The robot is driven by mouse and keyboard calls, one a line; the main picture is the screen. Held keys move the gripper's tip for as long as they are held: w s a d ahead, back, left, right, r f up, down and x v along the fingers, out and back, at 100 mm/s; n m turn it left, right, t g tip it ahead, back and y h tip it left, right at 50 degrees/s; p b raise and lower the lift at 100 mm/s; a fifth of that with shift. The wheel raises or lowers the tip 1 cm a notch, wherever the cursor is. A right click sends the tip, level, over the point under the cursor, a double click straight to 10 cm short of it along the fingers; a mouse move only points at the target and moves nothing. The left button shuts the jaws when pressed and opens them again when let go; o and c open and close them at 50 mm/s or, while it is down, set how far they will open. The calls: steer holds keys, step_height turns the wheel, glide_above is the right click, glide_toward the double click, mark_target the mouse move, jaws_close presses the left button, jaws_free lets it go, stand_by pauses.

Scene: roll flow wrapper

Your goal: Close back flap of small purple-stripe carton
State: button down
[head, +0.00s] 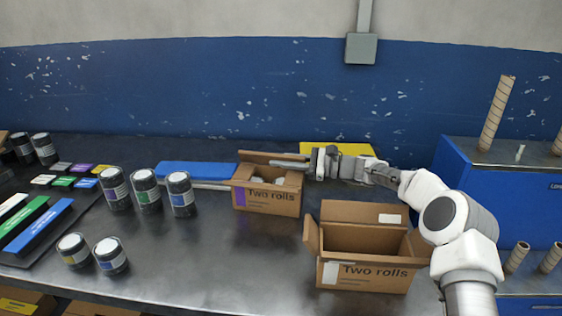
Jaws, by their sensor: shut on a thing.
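The small purple-stripe carton (268,200) stands on the dark bench, left of a larger carton. Its purple stripe is on the left of the front, beside the words "Two rolls". Its top is open and pale contents show inside. Its back flap (252,157) stands up at the rear edge. My gripper (285,163) reaches in from the right, level with the carton's rear rim. It is shut on the back flap, though the contact is small and partly hidden by the fingers.
A larger open carton (362,274) with a white stripe stands in front of my arm. Several dark jars (146,190) stand to the left. A blue flat item (190,169) and a yellow one (337,149) lie behind. A blue cabinet (500,180) stands at right.

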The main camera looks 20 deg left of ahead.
stand_by(0.4)
steer(key=c, duration=0.9)
jaws_free()
